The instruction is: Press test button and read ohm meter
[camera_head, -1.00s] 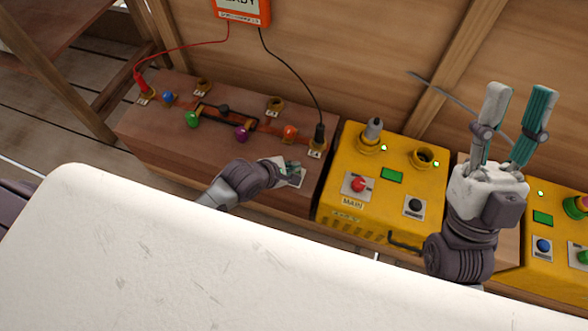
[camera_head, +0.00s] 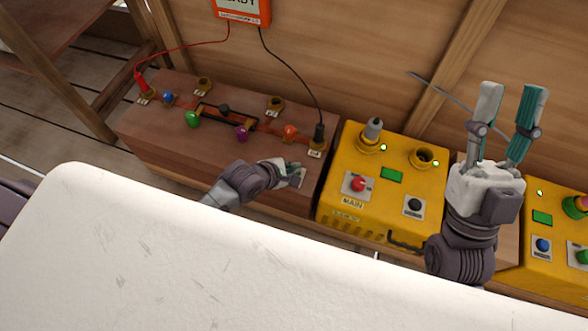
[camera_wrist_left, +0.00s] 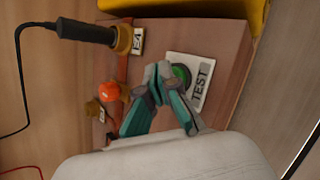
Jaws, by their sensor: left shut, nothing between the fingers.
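The test button is a green button on a white plate lettered TEST (camera_wrist_left: 200,95) in the left wrist view. In the head view its plate (camera_head: 300,178) is mostly covered by my left gripper (camera_head: 291,170). In the left wrist view the shut, empty fingers (camera_wrist_left: 158,82) overlap the button's edge; I cannot tell whether they touch or press it. The orange ohm meter (camera_head: 242,10) is on the wall at the top edge, its screen cut off and showing part of "READY". My right gripper (camera_head: 508,110) is raised over the yellow boxes, fingers apart and empty.
A wooden bench (camera_head: 200,135) carries several sockets and coloured knobs. A red plug (camera_head: 141,82) and a black plug (camera_head: 319,133) are in its end sockets, with leads to the meter. A yellow MAIN box (camera_head: 345,215) stands to the right. My white body fills the foreground.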

